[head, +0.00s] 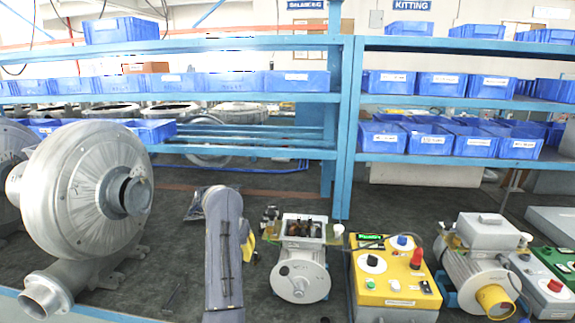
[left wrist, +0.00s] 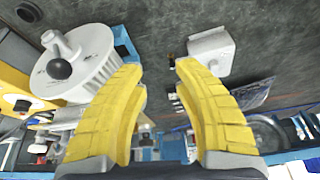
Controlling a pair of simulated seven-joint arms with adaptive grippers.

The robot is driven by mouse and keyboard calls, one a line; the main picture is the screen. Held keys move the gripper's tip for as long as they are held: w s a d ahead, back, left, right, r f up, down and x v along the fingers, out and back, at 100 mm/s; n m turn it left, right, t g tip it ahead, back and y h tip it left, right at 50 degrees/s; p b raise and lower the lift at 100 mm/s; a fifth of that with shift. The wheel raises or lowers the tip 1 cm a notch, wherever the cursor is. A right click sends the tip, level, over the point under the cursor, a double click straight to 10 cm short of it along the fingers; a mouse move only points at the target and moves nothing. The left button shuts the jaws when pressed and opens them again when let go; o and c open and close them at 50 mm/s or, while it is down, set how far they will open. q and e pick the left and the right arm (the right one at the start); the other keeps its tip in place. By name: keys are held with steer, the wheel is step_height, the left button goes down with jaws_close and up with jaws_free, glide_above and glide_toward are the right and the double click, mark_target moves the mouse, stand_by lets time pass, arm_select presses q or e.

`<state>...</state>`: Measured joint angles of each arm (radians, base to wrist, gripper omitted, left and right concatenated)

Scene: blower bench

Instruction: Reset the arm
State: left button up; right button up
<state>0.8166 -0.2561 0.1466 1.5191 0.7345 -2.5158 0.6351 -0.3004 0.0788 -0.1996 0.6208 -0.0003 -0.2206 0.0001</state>
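My left arm (head: 225,250) rises from the front edge of the bench in the head view, between the large blower and a small motor. It hides most of my left gripper, and only a bit of yellow shows beside it. In the left wrist view my left gripper (left wrist: 160,68) has its two yellow fingers spread apart, with nothing held between them. The dark bench top and a distant shelf show in the gap. My right arm and right gripper are in neither view.
A large grey blower (head: 90,180) stands at the left. A small motor with an open box (head: 300,265), a yellow control box (head: 392,283) and another motor (head: 480,265) stand to the right. Blue shelves with blue bins (head: 298,81) run behind. Some bare bench (head: 170,220) lies beside the blower.

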arm_select(q)
steer(key=s+a+f+y, duration=0.2)
steer(key=s+a+f, duration=0.4)
steer(key=s+f, duration=0.4)
steer(key=s+a+f+y, duration=0.2)
steer(key=s+a+f, duration=0.4)
steer(key=s+f, duration=0.4)
steer(key=s+a+m+t+y, duration=0.1)
steer(key=s+a+m+t, duration=0.1)
steer(key=s, duration=1)
steer(key=s+a+m+t, duration=0.1)
steer(key=s+a+m, duration=0.1)
steer(key=s, duration=1.1)
steer(key=s+d+f+g+h, duration=0.2)
steer(key=d+f, duration=0.1)
steer(key=f, duration=1.3)
steer(key=s+d+f+g+h, duration=0.1)
steer(key=d+f, duration=0.2)
steer(key=f, duration=1.4)
steer(key=s+f+n+g+h, duration=0.1)
steer(key=s+f+n+g, duration=0.1)
steer(key=s+f, duration=1.6)
steer(key=s+n, duration=0.1)
steer(key=s, duration=0.2)
steer(key=shift+f+g, duration=0.3)
steer(key=shift+g, duration=0.1)
